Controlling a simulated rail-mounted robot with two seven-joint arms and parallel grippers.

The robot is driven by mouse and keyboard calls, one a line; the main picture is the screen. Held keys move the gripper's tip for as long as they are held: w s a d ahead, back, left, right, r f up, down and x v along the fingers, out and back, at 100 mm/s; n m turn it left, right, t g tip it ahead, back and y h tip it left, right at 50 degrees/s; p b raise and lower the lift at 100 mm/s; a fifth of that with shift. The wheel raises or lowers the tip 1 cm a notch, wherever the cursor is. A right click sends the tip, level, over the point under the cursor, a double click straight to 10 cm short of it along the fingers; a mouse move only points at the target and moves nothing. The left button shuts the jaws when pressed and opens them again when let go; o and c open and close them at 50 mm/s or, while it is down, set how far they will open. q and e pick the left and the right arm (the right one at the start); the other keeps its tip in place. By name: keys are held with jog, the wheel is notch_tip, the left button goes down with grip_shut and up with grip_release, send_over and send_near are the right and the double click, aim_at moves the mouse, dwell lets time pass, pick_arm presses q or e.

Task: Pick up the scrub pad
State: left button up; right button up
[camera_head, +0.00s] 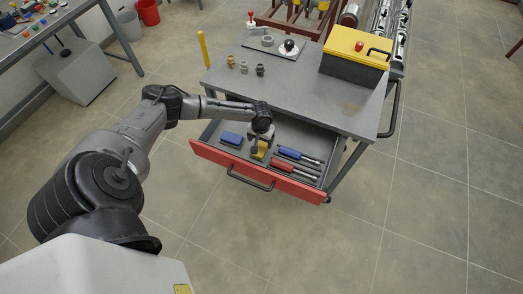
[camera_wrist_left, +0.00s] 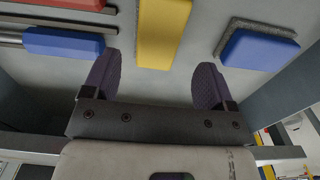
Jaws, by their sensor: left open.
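The open drawer (camera_head: 222,158) holds a yellow block (camera_head: 261,151) and a blue block (camera_head: 231,139), both pad-like; I cannot tell for certain which is the scrub pad. In the left wrist view the yellow block (camera_wrist_left: 163,32) lies ahead, between the lines of the fingers. The blue block (camera_wrist_left: 260,50), with a grey layer, lies to the right. My left gripper (camera_head: 257,142) reaches down into the drawer at the yellow block. In the wrist view its fingers (camera_wrist_left: 157,66) are apart with nothing held between them. My right gripper is out of view.
Blue-handled (camera_head: 291,153) and red-handled (camera_head: 284,167) tools lie in the drawer's right part. The drawer walls and the grey worktop (camera_head: 300,93) above are close to my left arm. A black-and-yellow toolbox (camera_head: 352,58) and small fittings stand on the worktop.

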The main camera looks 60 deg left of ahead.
aim_at(261, 147)
pick_arm(q)
jog(key=shift+d+f+b, duration=0.15)
jog(key=shift+f+b, duration=0.55)
jog(key=shift+f, duration=2.3)
jog(key=c, duration=0.8)
jog(key=shift+r, duration=0.1)
